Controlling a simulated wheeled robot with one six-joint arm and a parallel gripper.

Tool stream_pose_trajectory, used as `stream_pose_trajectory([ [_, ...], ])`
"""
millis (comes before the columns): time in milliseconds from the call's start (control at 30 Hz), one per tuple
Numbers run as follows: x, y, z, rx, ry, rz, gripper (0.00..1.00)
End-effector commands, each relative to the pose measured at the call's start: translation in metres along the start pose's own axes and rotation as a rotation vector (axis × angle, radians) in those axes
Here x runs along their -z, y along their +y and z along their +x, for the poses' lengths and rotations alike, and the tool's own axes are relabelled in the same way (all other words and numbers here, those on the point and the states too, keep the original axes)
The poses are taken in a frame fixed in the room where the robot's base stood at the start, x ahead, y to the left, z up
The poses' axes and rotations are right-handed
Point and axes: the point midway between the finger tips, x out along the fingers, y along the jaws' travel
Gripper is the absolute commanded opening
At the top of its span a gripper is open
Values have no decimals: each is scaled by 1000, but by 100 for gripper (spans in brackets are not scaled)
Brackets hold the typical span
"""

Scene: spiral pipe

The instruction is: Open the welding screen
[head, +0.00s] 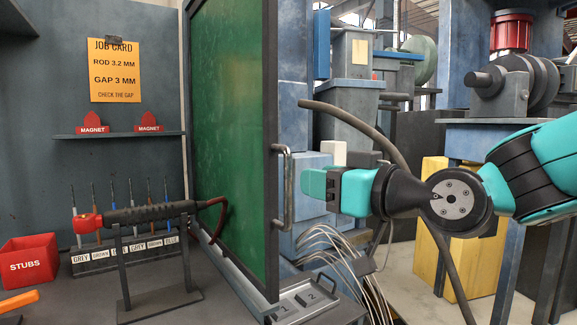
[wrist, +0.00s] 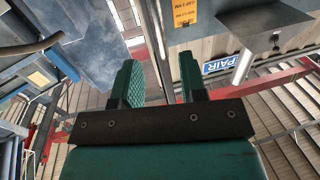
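The welding screen (head: 228,140) is a tall green translucent panel in a dark frame, standing upright at a steep angle to the head camera. A grey bar handle (head: 285,187) sits on its near edge. My gripper (head: 306,184) is just right of the handle, level with its middle, pointing left; a small gap seems to lie between them. In the wrist view my gripper (wrist: 155,78) shows two green ridged fingers apart with nothing between them.
Left of the screen, a bench holds a torch on a stand (head: 140,215), several rods and a red STUBS box (head: 28,261). A numbered plate (head: 303,297) lies below the screen's near edge. Cables (head: 345,262) and a dark hose (head: 385,145) are near my arm.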

Motion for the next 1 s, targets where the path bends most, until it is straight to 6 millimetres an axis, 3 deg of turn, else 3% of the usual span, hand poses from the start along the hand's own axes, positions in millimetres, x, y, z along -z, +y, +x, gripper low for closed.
stream_pose_trajectory([
  [100, 2, -1, 28, 4, -1, 0, 39],
  [300, 1, 0, 61, 1, -1, 0, 39],
  [500, 0, 0, 76, 0, -1, -1, 39],
  [767, 0, 0, 78, -1, 0, 0, 39],
  [800, 0, 0, 77, -1, 0, 0, 37],
  [967, 0, 0, 77, -1, 0, 0, 0],
  [1000, 0, 0, 77, -1, 0, 0, 0],
])
